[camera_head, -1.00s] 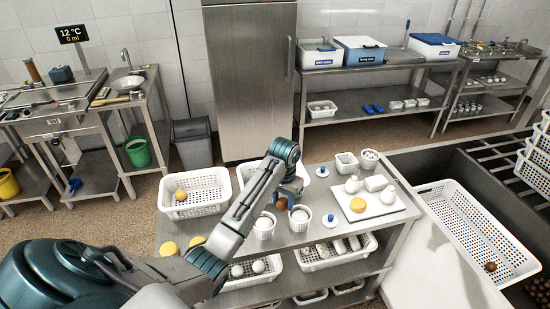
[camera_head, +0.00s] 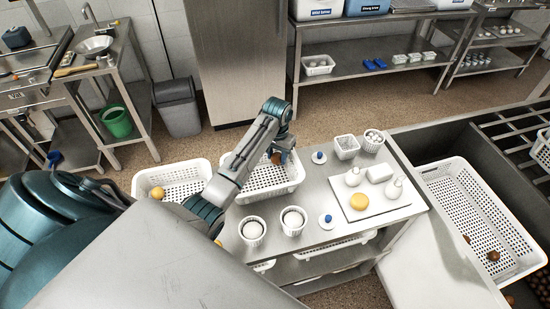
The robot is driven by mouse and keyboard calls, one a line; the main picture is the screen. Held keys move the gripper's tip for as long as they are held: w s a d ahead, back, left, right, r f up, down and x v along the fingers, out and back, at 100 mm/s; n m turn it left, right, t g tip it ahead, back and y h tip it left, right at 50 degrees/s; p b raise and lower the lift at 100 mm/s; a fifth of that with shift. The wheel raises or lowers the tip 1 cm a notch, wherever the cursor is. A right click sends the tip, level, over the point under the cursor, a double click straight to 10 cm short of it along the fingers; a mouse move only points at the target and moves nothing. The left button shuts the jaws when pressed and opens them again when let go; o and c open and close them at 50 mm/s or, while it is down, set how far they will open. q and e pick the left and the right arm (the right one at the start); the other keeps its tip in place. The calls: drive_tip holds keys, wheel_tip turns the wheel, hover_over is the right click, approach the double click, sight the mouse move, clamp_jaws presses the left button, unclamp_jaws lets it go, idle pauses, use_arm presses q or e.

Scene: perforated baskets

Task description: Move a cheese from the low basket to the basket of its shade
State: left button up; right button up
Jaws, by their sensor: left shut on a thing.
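My left gripper (camera_head: 281,150) is shut on a round brown cheese (camera_head: 276,158). It holds the cheese at the far side of the middle white perforated basket (camera_head: 262,197); I cannot tell how high above its floor. The left white basket (camera_head: 140,181) holds a yellow cheese (camera_head: 157,192). A long white basket (camera_head: 447,212) sits low at the right, with brown round cheeses (camera_head: 493,256) inside. My right gripper is not in view.
The steel table (camera_head: 320,209) carries two white cups (camera_head: 252,230), blue-knobbed lids (camera_head: 325,219), and a white board (camera_head: 375,211) with a yellow cheese and white pieces. Small white containers (camera_head: 346,147) stand at its back. Lower shelf baskets are partly hidden.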

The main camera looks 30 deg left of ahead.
sight(277, 163)
use_arm(q)
wheel_tip(277, 163, down, 4)
drive_tip(key=shift+w+a+r+p, duration=0.1)
drive_tip(key=shift+w+r+p, duration=0.05)
drive_tip(key=shift+p, duration=0.45)
drive_tip(key=shift+f, duration=0.5)
drive_tip(key=o, duration=1)
drive_tip(key=shift+f, duration=0.15)
